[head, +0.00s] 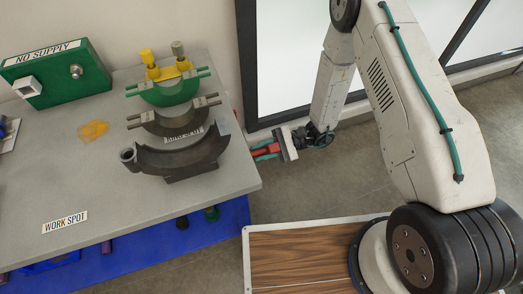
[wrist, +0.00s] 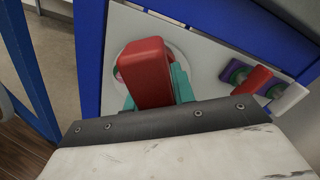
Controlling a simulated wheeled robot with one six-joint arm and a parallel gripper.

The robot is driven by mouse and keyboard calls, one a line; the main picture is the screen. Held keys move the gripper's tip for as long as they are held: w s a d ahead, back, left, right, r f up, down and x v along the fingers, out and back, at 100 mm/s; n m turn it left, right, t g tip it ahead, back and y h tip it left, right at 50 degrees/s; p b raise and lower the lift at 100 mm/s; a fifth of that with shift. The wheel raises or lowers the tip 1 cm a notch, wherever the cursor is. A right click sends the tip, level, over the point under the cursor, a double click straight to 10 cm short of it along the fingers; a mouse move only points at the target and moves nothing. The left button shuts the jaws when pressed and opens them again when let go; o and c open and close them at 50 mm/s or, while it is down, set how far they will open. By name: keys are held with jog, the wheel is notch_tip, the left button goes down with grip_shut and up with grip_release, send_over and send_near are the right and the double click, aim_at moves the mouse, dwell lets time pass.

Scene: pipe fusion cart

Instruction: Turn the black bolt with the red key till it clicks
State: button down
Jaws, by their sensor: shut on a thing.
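My gripper (head: 266,152) is at the right side of the table in the head view, beside the table's edge. Its teal fingers are shut on the red key (head: 270,148). In the wrist view the key's red handle (wrist: 147,72) stands between the fingers of my gripper (wrist: 157,92). Behind the handle is a pale round disc on a light panel framed in blue. I cannot make out the black bolt in either view; the handle and fingers cover the middle of the disc. I cannot tell whether the key is seated on anything.
On the panel to the right are another red handle (wrist: 251,80) and a white handle (wrist: 289,97), near purple and green round parts. The grey table (head: 110,195) bears green and dark clamps (head: 185,158) and a green NO SUPPLY box (head: 60,80).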

jog(key=shift+m, duration=0.3)
jog(key=m, duration=0.3)
dwell(0.3)
jog(key=m, duration=0.3)
dwell(0.4)
jog(key=shift+n, duration=0.4)
jog(key=shift+v, duration=2.05)
jog(key=shift+v, duration=0.95)
